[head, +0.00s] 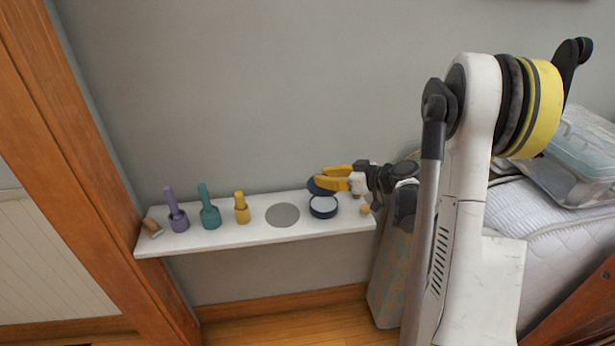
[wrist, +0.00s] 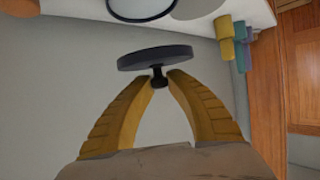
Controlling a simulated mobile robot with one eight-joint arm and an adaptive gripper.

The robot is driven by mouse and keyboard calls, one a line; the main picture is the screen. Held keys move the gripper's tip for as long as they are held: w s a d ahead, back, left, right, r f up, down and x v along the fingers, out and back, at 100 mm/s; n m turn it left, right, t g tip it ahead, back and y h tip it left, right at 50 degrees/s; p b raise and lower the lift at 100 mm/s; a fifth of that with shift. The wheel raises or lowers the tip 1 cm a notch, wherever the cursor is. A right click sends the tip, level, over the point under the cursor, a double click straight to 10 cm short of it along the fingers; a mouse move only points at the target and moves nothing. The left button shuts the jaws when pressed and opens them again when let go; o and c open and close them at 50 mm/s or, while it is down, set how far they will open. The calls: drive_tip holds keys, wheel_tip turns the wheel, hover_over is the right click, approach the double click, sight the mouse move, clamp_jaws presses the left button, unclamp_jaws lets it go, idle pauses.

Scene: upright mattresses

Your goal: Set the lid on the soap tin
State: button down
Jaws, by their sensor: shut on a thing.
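The soap tin (head: 323,208) is a round, dark blue, open tin with a pale inside, standing on the right part of the white shelf. The lid (head: 313,187) is a dark blue disc, partly hidden by my yellow fingers in the head view. My gripper (head: 325,179) is shut on the lid's small knob, seen between the fingertips in the wrist view (wrist: 160,82). The lid (wrist: 155,57) is apart from the tin (wrist: 140,8), which is cut off at the top of the wrist view. In the head view the lid shows just behind and above the tin.
On the white shelf (head: 255,237) are a flat grey disc (head: 282,215), yellow (head: 241,208), teal (head: 209,207) and purple (head: 175,210) bottle-like pieces, and a tilted wooden piece (head: 152,228). A small wooden piece (head: 364,209) stands right of the tin. The wall is close behind.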

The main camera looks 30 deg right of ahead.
drive_tip(key=b, duration=0.3)
hover_over(324, 203)
drive_tip(key=shift+f, duration=2.5)
drive_tip(key=shift+b, duration=0.3)
drive_tip(key=shift+f+b, duration=1)
drive_tip(key=shift+f, duration=0.1)
drive_tip(key=c, duration=1.3)
unclamp_jaws()
